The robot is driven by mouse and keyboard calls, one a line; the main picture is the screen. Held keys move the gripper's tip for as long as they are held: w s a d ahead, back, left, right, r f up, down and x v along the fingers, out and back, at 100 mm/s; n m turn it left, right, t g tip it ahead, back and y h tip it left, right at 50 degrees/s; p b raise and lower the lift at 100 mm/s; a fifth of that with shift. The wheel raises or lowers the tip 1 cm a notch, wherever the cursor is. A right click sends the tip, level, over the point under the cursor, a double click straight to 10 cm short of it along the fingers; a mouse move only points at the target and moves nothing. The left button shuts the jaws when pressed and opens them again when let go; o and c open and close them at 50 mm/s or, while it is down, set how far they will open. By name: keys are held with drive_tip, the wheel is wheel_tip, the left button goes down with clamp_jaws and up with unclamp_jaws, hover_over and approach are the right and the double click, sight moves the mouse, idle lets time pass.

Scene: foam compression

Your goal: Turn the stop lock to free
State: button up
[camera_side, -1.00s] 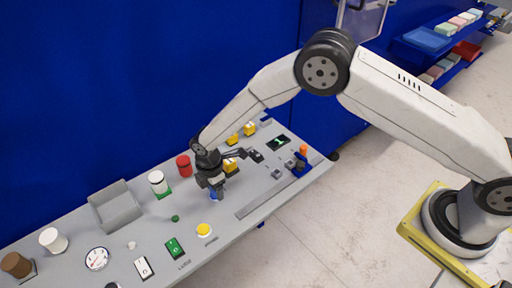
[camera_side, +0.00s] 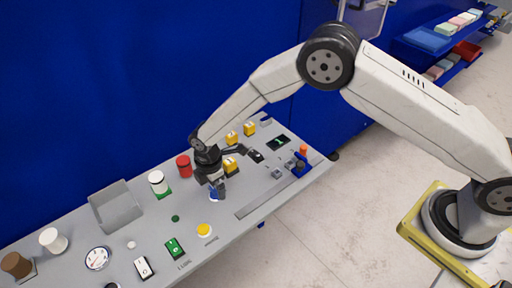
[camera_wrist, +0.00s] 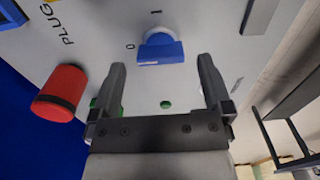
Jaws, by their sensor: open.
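A blue knob (camera_wrist: 160,48) with a raised grip bar sits on the grey panel, between the marks 0 and 1 in the wrist view. No label naming it the stop lock can be read. My gripper (camera_wrist: 160,66) is open, with its two fingers apart and the knob just beyond and between the tips. Nothing is held. In the side view my gripper (camera_side: 219,190) points down over the panel, and a little of the blue knob (camera_side: 213,196) shows below it; the rest is hidden. I cannot tell whether the fingers touch it.
A red cylinder (camera_wrist: 62,92) stands near the word PLUG; it also shows in the side view (camera_side: 184,166). Yellow blocks (camera_side: 231,165) stand close behind the gripper. A white cylinder (camera_side: 158,182), a yellow button (camera_side: 204,230) and a grey tray (camera_side: 116,207) are nearby.

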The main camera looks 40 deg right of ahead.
sight(214, 190)
drive_tip(key=shift+r, duration=3.2)
drive_tip(key=s+d+r+m+t, duration=0.1)
drive_tip(key=s+d+r+m, duration=0.3)
drive_tip(key=d, duration=0.3)
drive_tip(key=s+d+r+m, duration=0.2)
drive_tip(key=d+r+m, duration=0.3)
drive_tip(key=d, duration=0.2)
drive_tip(key=s+d+r+m+t, duration=0.1)
drive_tip(key=s+d+r+m, duration=0.1)
drive_tip(key=s+d+m, duration=0.7)
drive_tip(key=s, duration=0.5)
drive_tip(key=shift+d+r+t, duration=0.2)
drive_tip(key=shift+d+t, duration=0.05)
drive_tip(key=shift+t, duration=0.05)
